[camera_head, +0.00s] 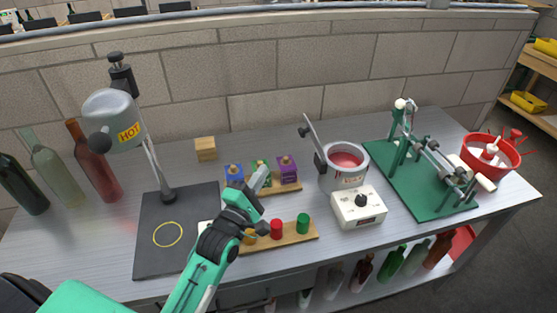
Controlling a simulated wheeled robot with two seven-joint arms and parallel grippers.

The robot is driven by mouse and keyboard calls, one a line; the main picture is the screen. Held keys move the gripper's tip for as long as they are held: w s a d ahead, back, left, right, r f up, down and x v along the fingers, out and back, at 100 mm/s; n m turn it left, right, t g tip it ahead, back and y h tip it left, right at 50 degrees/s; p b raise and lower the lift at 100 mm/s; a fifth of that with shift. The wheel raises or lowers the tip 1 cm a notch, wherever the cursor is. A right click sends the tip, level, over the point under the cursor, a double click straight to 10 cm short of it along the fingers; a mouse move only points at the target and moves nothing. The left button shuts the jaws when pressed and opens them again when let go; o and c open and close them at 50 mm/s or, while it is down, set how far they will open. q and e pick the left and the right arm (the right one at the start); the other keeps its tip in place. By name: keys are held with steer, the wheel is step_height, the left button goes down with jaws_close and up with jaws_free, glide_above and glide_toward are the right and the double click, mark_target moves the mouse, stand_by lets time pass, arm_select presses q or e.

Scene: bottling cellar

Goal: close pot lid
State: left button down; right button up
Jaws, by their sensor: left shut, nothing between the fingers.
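The pot (346,177) is a grey round vessel with red contents, standing on the table right of the middle. Its lid (313,143) stands up, tilted open at the pot's left side, with a dark knob on its outer face. My left gripper (264,174) reaches in from the lower left, shut and empty. In the picture it lies left of the pot and lid, apart from them, in front of the block rack. My right gripper is not in view.
A white control box (358,208) with a black knob stands before the pot. A wooden board with coloured pegs (276,229) and a rack of blocks (287,170) lie near my arm. A green-based machine (422,190) stands right; a heat lamp (112,120) and bottles stand left.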

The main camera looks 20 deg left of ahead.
arm_select(q)
steer(key=d+p+x, duration=0.2)
steer(key=p+x, duration=0.2)
steer(key=x, duration=0.8)
steer(key=shift+s+d+r, duration=0.15)
steer(key=shift+s+d, duration=0.15)
steer(key=shift+d, duration=0.05)
steer(key=shift+w+p, duration=0.15)
steer(key=shift+p, duration=0.15)
